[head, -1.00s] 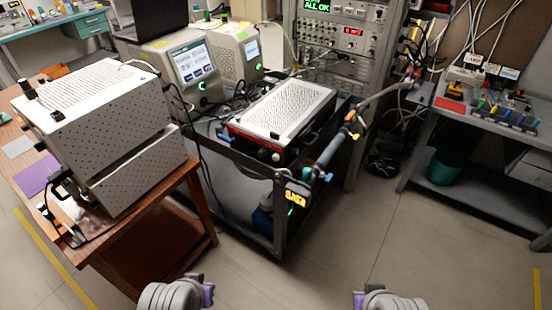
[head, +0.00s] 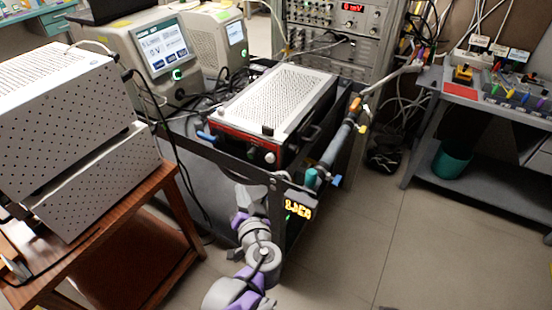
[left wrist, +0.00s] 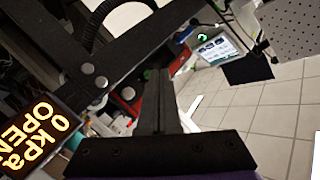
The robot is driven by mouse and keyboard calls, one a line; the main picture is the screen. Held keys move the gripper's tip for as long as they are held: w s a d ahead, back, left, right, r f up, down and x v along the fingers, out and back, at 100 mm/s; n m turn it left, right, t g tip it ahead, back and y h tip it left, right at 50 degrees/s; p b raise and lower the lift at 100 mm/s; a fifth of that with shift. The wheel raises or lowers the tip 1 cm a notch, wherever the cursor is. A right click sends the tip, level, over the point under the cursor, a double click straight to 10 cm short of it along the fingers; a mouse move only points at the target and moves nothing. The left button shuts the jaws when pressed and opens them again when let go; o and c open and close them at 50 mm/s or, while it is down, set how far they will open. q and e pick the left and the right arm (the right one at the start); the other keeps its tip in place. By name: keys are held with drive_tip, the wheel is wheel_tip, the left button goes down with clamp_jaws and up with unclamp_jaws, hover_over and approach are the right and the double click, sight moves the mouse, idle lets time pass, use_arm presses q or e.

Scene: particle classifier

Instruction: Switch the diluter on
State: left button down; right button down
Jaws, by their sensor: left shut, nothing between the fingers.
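The likely diluter is a box (head: 283,92) with a white perforated top and a red and black front panel, on the dark cart. No label names it. Its front panel (head: 238,143) has a black knob and a pale round knob (head: 270,157). My left gripper (head: 244,194) is at the cart's front, below that panel and apart from its knobs. It also shows in the left wrist view (left wrist: 157,74), where its dark fingers are together and empty. A red panel (left wrist: 127,94) shows partly behind the fingers there. My right gripper is out of view.
The cart's front rail (head: 232,160) runs between my left arm and the box. A lit display (head: 299,210) hangs at the cart corner; it reads 0 kPa OPEN in the left wrist view (left wrist: 40,137). A wooden table (head: 130,212) stands left; open floor (head: 400,255) lies right.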

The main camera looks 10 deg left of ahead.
sight(270, 158)
use_arm(q)
drive_tip(key=shift+w+d+t, duration=0.4)
drive_tip(key=shift+w+d, duration=0.1)
drive_tip(key=shift+d, duration=0.05)
drive_tip(key=w+d, duration=0.1)
drive_tip(key=w, duration=0.1)
drive_tip(key=w+b, duration=0.1)
drive_tip(key=w, duration=0.1)
drive_tip(key=w+d, duration=0.1)
drive_tip(key=w, duration=0.2)
drive_tip(key=shift+d, duration=0.3)
drive_tip(key=shift+w+d, duration=0.2)
drive_tip(key=shift+w, duration=0.45)
drive_tip(key=shift+w, duration=0.15)
idle(1.1)
drive_tip(key=shift+w+d, duration=0.15)
drive_tip(key=shift+w, duration=0.1)
